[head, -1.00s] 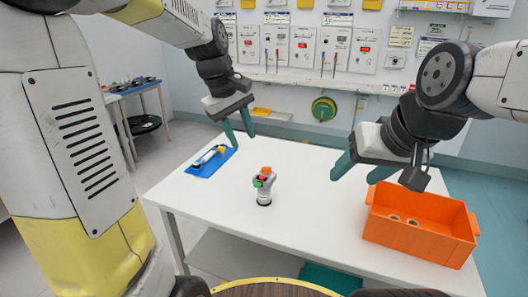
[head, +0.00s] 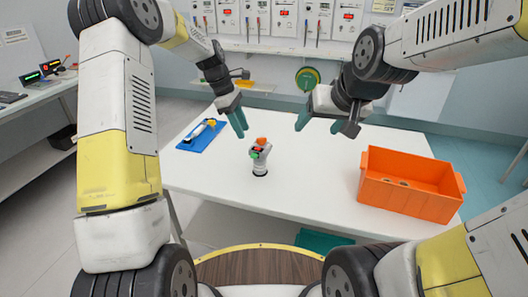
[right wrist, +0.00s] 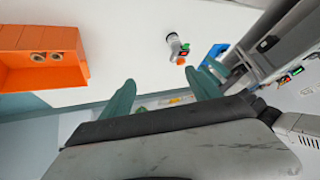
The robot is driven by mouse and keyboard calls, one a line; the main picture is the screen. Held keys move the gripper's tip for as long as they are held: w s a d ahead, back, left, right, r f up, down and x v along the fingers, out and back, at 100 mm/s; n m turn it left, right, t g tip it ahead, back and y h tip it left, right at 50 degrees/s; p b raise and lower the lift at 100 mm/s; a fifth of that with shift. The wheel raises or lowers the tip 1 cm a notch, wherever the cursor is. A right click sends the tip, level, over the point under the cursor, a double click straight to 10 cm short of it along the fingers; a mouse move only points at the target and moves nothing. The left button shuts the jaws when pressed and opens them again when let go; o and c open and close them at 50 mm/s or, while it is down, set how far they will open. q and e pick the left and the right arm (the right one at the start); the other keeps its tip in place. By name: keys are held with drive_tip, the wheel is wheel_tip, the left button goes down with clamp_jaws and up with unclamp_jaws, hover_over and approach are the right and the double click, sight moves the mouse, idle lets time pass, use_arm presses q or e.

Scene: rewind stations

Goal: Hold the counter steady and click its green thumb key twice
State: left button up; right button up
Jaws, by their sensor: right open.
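The counter (head: 261,160) stands upright on the white table, left of its middle. It has a pale grey body, a dark base, an orange top and a green key on its upper left side. It also shows in the right wrist view (right wrist: 176,46), beyond the fingers. My left gripper (head: 241,131) hangs above the table, behind and a little left of the counter, its two teal fingers apart and empty. My right gripper (head: 318,126) is open and empty above the table, behind and right of the counter. Neither gripper touches it.
An orange bin (head: 409,199) with round items inside stands at the table's right. A blue mat (head: 203,136) with a light-coloured tool lies at the back left. The white table (head: 310,180) is clear between counter and bin. A panelled wall is behind.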

drive_tip(key=w+a+f, duration=0.1)
drive_tip(key=w+f, duration=0.4)
drive_tip(key=w, duration=0.3)
drive_tip(key=n+t+y, duration=0.1)
drive_tip(key=t+y, duration=0.1)
drive_tip(key=t, duration=0.2)
approach(262, 163)
drive_tip(key=w+d+f, duration=0.2)
drive_tip(key=w+d, duration=0.1)
drive_tip(key=a, duration=0.1)
drive_tip(key=a+n, duration=0.1)
drive_tip(key=w+a+n, duration=0.1)
drive_tip(key=shift+f+t+y, duration=0.3)
drive_tip(key=shift+a+f+n, duration=0.2)
drive_tip(key=shift+a+n, duration=0.3)
drive_tip(key=shift+w+a+t, duration=0.15)
drive_tip(key=shift+w+t, duration=0.15)
drive_tip(key=shift+w, duration=0.05)
drive_tip(key=shift+x, duration=3.6)
drive_tip(key=shift+a, duration=0.1)
